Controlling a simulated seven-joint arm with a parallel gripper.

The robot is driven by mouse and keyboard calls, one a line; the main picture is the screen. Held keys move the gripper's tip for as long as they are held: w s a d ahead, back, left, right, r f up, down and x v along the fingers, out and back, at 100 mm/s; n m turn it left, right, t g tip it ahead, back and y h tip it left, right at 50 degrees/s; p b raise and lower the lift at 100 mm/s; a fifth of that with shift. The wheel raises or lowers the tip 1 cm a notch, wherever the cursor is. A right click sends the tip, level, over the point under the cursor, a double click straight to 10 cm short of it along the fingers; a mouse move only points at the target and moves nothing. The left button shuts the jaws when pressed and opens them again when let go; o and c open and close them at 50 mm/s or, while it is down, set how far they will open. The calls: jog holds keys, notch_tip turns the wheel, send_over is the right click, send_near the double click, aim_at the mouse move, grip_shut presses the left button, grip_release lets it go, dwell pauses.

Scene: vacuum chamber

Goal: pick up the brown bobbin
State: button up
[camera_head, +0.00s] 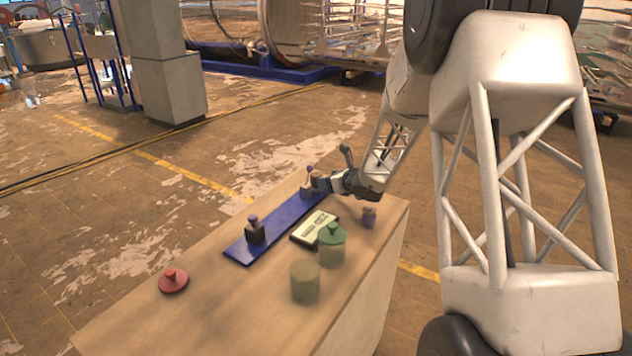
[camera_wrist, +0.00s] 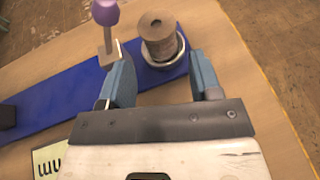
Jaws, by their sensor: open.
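The brown bobbin (camera_wrist: 158,35) stands upright in a pale ring-shaped holder (camera_wrist: 181,52) at the end of the blue board (camera_wrist: 60,103) in the wrist view. My gripper (camera_wrist: 163,78) is open, its two blue-grey fingers spread apart. The bobbin shows just past the fingertips, nearer the middle of the gap; nothing is held. In the head view my gripper (camera_head: 318,185) is low at the far end of the blue board (camera_head: 277,228). I cannot make out the bobbin clearly there.
A purple-knobbed pale piece (camera_wrist: 106,14) stands close by the left finger. A dark purple-knobbed block (camera_head: 255,233) is on the board's near end. A green lidded jar (camera_head: 332,250), green cylinder (camera_head: 305,283), labelled panel (camera_head: 314,228), red lid (camera_head: 173,280) and small brown-purple item (camera_head: 369,217) share the table.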

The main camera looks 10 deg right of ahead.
jog(key=shift+w+a, duration=0.1)
jog(key=shift+x, duration=2.5)
jog(key=shift+f, duration=0.15)
jog(key=c, duration=0.9)
